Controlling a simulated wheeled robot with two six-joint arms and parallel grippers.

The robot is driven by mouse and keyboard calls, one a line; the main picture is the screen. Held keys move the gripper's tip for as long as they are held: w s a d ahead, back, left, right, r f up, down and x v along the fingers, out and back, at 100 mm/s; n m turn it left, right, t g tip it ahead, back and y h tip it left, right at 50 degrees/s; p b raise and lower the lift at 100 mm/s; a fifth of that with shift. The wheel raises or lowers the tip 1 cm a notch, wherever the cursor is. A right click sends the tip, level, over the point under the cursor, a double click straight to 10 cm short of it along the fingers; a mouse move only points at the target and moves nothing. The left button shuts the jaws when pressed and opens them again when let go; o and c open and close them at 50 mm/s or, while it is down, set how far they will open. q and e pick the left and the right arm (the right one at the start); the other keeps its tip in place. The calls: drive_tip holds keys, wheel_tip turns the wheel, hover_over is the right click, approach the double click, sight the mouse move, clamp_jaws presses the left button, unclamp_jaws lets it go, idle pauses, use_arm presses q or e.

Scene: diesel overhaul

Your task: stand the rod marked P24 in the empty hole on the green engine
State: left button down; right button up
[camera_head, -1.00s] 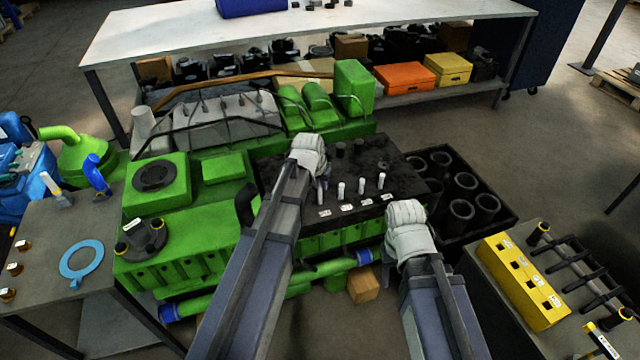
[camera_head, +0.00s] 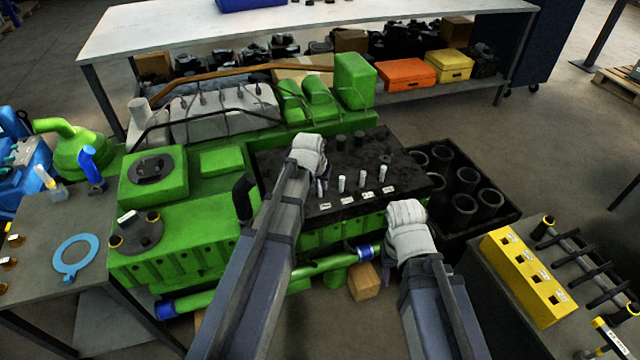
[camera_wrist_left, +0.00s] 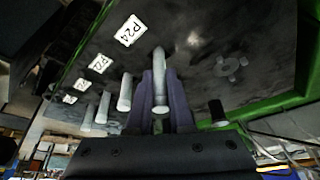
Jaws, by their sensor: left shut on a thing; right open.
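The green engine (camera_head: 190,232) has a dark top deck (camera_head: 400,165). Three pale rods (camera_head: 362,180) stand in a row there, each behind a white label. My left gripper (camera_head: 322,187) is over the row's left end. In the left wrist view, my left gripper (camera_wrist_left: 160,88) is shut on a pale rod (camera_wrist_left: 161,72), about in line with the row. The label P24 (camera_wrist_left: 130,30) lies beside the held rod's far end. No hole shows under it, and I cannot tell whether its foot is in one. My right gripper (camera_head: 387,274) is open, low in front of the engine.
A black crate of cylinder sleeves (camera_head: 508,212) stands right of the engine. A yellow block (camera_head: 525,280) and a black rack are on the right bench. A blue ring (camera_head: 73,257) lies on the left bench. A dark upright peg (camera_wrist_left: 218,112) stands near the held rod.

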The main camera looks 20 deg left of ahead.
use_arm(q)
drive_tip(key=shift+f+b, duration=0.95)
drive_tip(key=shift+f, duration=0.15)
drive_tip(key=c, duration=0.7)
unclamp_jaws()
drive_tip(key=shift+r, duration=0.1)
drive_tip(key=shift+c, duration=0.2)
drive_tip(key=shift+r, duration=0.1)
drive_tip(key=p+v, duration=0.7)
drive_tip(key=shift+r, duration=0.3)
drive_tip(key=shift+s, duration=0.15)
drive_tip(key=s+d+r+m+g+p, duration=0.1)
drive_tip(key=s+d+g+p, duration=0.1)
drive_tip(key=s+d, duration=0.4)
drive_tip(key=s+d+m+g+y+p, duration=0.1)
drive_tip(key=s+d, duration=0.6)
drive_tip(key=s, duration=0.8)
drive_tip(key=shift+d+r+m+g+y+p, duration=0.35)
drive_tip(key=shift+m+g, duration=0.25)
drive_tip(key=shift+g, duration=0.4)
